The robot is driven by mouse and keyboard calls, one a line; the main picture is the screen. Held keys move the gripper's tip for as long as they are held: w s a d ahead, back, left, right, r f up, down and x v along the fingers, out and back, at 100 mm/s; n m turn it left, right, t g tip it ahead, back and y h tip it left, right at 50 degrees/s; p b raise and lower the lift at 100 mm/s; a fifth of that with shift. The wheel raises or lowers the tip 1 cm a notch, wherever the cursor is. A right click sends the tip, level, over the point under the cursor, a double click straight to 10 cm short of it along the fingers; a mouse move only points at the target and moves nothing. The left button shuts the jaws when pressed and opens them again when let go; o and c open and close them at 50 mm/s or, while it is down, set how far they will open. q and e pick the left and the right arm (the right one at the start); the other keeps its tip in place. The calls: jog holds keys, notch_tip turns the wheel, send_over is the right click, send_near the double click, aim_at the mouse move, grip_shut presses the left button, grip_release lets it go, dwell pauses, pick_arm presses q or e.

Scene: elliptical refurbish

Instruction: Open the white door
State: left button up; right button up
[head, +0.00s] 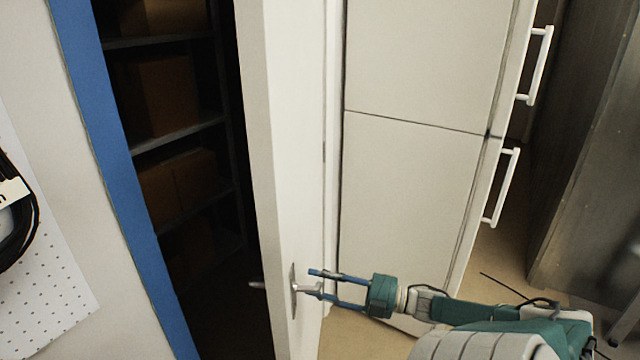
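The white door (285,150) stands ajar, with a dark gap between its edge and the blue door frame (125,180) on the left. Its metal handle (307,290) is low on the face turned to the right, and the other lever shows past the door's edge. My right gripper (318,283) comes in from the right at the handle. Its two blue fingers are apart, one above and one below the lever. Whether they touch it I cannot tell. My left gripper is not in view.
Behind the gap are dark shelves (180,135) with brown boxes (160,90). A white fridge (415,170) with two handles stands right of the door. A grey metal cabinet (590,150) is at the far right. Some bare floor (490,270) shows between them.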

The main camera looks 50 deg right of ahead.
jog(key=shift+s, duration=0.1)
jog(key=shift+s+f, duration=0.1)
jog(key=shift+s, duration=0.1)
jog(key=v, duration=1.1)
jog(key=shift+s+d, duration=0.15)
jog(key=shift+s, duration=0.05)
